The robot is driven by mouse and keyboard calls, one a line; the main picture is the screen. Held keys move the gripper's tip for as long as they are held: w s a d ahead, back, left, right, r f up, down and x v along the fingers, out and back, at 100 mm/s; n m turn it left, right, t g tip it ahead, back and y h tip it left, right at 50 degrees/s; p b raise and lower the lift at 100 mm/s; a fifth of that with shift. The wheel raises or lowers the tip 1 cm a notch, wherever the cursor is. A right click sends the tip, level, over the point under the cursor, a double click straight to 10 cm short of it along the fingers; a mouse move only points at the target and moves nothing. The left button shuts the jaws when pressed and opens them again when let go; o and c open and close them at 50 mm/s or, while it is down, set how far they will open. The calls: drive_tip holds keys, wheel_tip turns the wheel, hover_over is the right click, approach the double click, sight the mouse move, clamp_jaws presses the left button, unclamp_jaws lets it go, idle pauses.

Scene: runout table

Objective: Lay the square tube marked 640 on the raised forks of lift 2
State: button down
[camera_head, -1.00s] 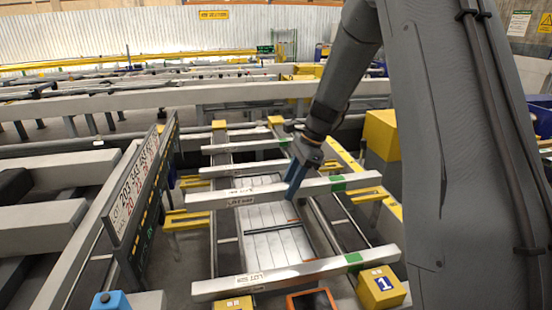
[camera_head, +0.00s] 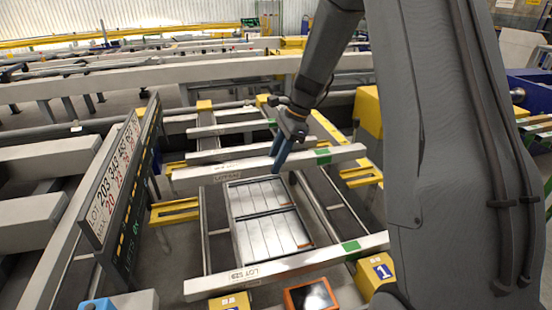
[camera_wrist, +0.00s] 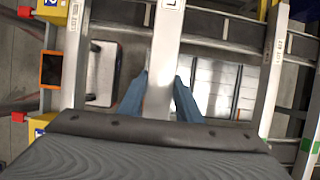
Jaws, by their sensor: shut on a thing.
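The label is too small to read surely. In the wrist view the tube (camera_wrist: 165,60) passes between my two blue fingers (camera_wrist: 161,92). Yellow forks stand at the left (camera_head: 175,210) and right (camera_head: 362,175) of the rails. The tube's left end is near the left forks. I cannot tell whether the tube touches any fork, nor which lift these forks belong to.
Another labelled square tube (camera_head: 290,267) lies nearer, and others (camera_head: 230,151) lie farther back. A grey slatted panel (camera_head: 265,205) is below. A yellow block marked 1 (camera_head: 384,272) and an orange-framed screen (camera_head: 310,296) are in front. A lot board (camera_head: 110,185) stands left.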

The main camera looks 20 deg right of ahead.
sight(285, 165)
wheel_tip(285, 165, down, 9)
drive_tip(key=b, duration=0.3)
drive_tip(key=shift+f, duration=0.2)
idle(0.4)
drive_tip(key=c, duration=1.2)
unclamp_jaws()
drive_tip(key=shift+b+v, duration=1)
drive_tip(key=shift+v, duration=2.9)
drive_tip(key=s+a+f+n+h, duration=0.1)
drive_tip(key=s+n+h, duration=0.1)
drive_tip(key=s+n, duration=0.7)
drive_tip(key=s+a+f+n+t+h, duration=0.1)
drive_tip(key=s+n+h, duration=0.1)
drive_tip(key=s+n, duration=0.7)
drive_tip(key=s, duration=0.5)
drive_tip(key=shift+a+f+h, duration=0.2)
drive_tip(key=shift+a+h, duration=0.1)
drive_tip(key=shift+a, duration=0.1)
